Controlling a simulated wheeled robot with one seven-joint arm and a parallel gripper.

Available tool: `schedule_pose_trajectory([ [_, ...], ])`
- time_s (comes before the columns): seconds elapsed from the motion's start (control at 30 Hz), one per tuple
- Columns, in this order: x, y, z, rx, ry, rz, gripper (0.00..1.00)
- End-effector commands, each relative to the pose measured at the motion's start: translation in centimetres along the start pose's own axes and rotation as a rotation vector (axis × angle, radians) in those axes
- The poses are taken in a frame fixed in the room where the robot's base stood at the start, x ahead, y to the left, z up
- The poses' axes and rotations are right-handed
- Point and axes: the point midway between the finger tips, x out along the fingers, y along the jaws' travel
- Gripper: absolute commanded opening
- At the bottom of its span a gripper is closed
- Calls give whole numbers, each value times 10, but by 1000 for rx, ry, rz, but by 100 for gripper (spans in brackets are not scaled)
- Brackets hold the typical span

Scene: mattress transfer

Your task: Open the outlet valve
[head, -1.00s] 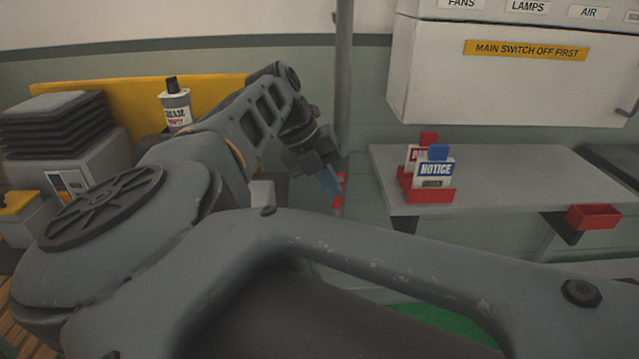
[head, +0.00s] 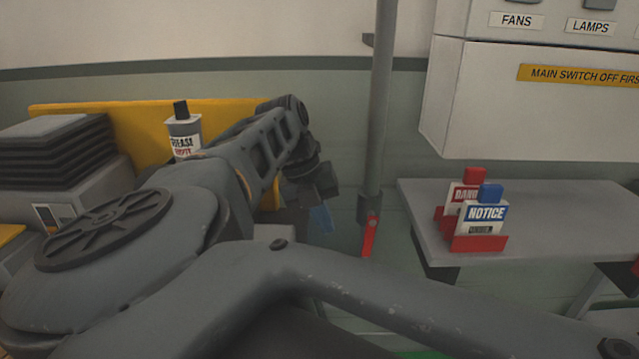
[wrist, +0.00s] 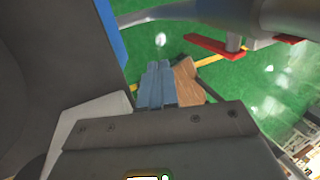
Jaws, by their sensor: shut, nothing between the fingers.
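A red lever handle (head: 370,237) hangs at the lower part of the grey vertical pipe (head: 381,110), to the left of the table. In the wrist view a red bar (wrist: 212,47) lies level beside a grey fitting, above the green floor. My gripper (head: 321,217) points down, left of the red lever, with a gap between them in the head view. Its blue fingers are shut and empty; they also show in the wrist view (wrist: 155,85), apart from the red bar. The rest of the valve body is hard to make out.
A grey table (head: 560,205) at right holds a red rack with DANGER and NOTICE tags (head: 486,215). A white switch cabinet (head: 530,110) hangs above it. A grease bottle (head: 184,135) and a yellow panel (head: 100,120) are behind my arm. A brown wooden piece (wrist: 187,78) shows beside the fingers.

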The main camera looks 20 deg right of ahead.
Motion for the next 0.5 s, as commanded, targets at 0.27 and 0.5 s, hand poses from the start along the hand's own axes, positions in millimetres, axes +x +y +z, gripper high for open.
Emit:
schedule_pose_trajectory([
  [0.27,42,-15,0,5,1,-1,0],
  [0.5,54,-35,0,2,3,-1,0],
])
